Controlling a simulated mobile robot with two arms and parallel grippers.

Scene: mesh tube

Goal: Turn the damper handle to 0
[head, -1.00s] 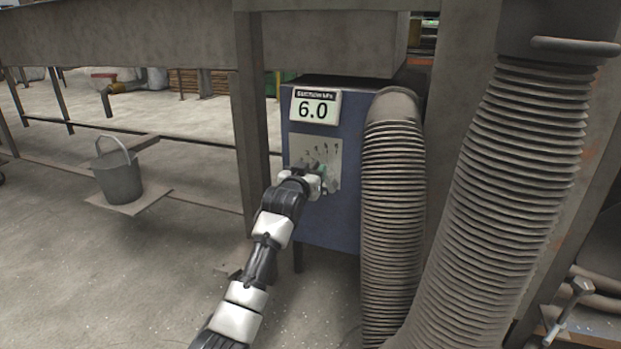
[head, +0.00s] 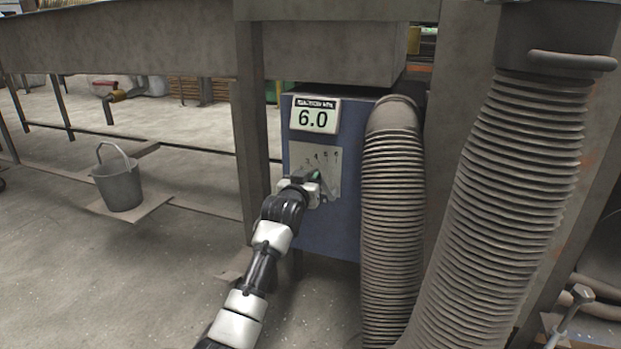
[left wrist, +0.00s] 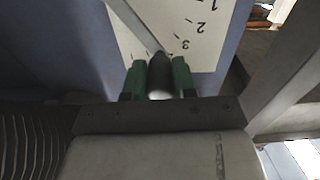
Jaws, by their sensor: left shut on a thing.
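The damper handle (left wrist: 133,22) is a thin pale lever with a dark round knob (left wrist: 160,75), seen in the left wrist view. My left gripper (head: 316,178) is shut on the knob, with a green fingertip on each side of it. The pale dial plate (head: 328,160) sits on the blue box; numbers 3 to 6 show above my gripper in the head view. In the left wrist view, 1, 2 and 3 appear upside down, and the 3 lies close to the knob end of the lever. The display (head: 315,117) reads 6.0. My right gripper is out of view.
A grey ribbed hose (head: 392,230) runs down the box's right side, with a larger hose (head: 490,210) beyond it. A metal post (head: 250,120) stands close left of the box.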

